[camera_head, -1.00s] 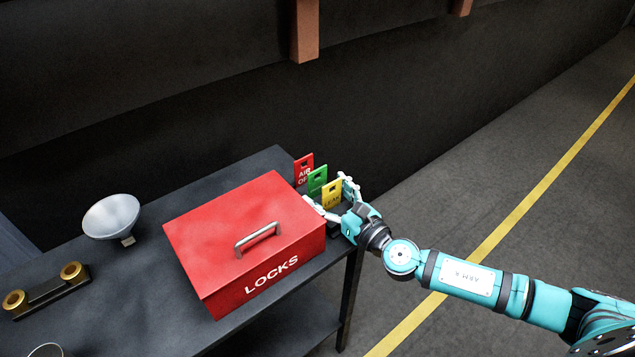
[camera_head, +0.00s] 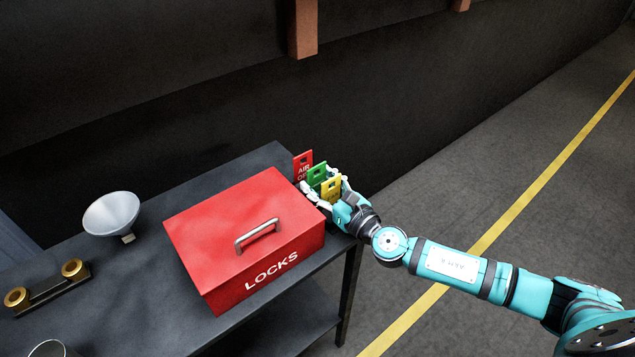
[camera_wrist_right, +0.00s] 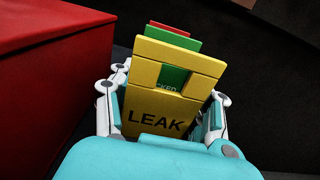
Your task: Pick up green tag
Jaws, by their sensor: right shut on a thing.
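The green tag (camera_head: 317,175) stands upright between a red tag and a yellow tag, beside the red box. In the right wrist view the green tag (camera_wrist_right: 174,76) shows above and through the slot of the yellow tag. My right gripper (camera_head: 318,179) is shut with its fingertips at the sides of the green tag. The yellow tag (camera_head: 331,190), marked LEAK in the wrist view (camera_wrist_right: 155,124), stands nearer my palm, between the fingers. The fingertip contact and the green tag's lower part are hidden. My left gripper is not in view.
The red LOCKS box (camera_head: 240,225) stands close left of the gripper on the dark table (camera_head: 165,300). The red tag (camera_head: 302,164) is just behind the green one. A pale bowl-like lamp (camera_head: 111,214) and a gold-ended part (camera_head: 45,285) lie farther left. The floor at right is clear.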

